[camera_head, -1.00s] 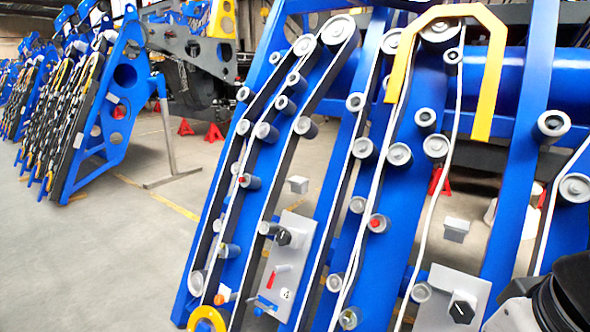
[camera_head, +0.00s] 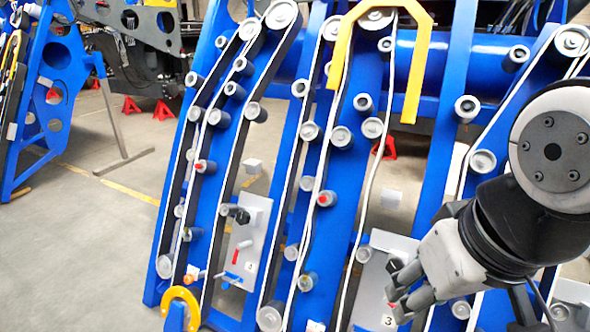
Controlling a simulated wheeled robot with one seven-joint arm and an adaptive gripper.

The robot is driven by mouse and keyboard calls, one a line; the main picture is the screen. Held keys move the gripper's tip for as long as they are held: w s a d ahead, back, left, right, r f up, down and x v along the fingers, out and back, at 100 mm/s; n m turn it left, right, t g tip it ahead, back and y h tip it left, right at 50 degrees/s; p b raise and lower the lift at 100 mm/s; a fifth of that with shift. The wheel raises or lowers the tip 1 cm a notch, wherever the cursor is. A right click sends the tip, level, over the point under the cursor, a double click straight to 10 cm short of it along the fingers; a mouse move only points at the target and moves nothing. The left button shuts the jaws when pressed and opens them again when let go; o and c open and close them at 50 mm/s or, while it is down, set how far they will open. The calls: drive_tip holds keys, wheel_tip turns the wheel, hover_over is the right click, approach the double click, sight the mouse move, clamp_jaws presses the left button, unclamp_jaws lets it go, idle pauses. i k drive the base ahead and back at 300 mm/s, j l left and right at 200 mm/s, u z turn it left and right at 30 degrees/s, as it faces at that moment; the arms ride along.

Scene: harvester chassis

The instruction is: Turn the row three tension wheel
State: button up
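A grey panel (camera_head: 372,285) marked with a 3 stands low among the blue frames, right of the middle. A dark knob-like shape (camera_head: 394,266) shows at its upper part, partly merged with my gripper's fingers. My gripper (camera_head: 399,290) reaches in from the right, its dark fingers over the panel's right side. I cannot tell whether the fingers touch the knob or how far they are apart. A second grey panel (camera_head: 262,212) at the left carries a black knob (camera_head: 240,214), a red lever (camera_head: 236,257) and a blue lever (camera_head: 232,278).
Tilted blue frames (camera_head: 345,210) with white-edged belts and many rollers fill the middle. A yellow bracket (camera_head: 412,90) arches above the marked panel. A yellow hook (camera_head: 182,294) sits at the lower left. Open concrete floor (camera_head: 80,255) lies at the left.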

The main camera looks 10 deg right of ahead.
sight(395, 264)
drive_tip(key=k+j+z, duration=0.15)
drive_tip(key=z, duration=0.2)
drive_tip(key=k+j+z, duration=0.3)
drive_tip(key=i+j+z, duration=0.1)
drive_tip(key=j+z, duration=0.15)
drive_tip(key=j, duration=0.4)
drive_tip(key=j+z, duration=0.25)
drive_tip(key=j, duration=0.4)
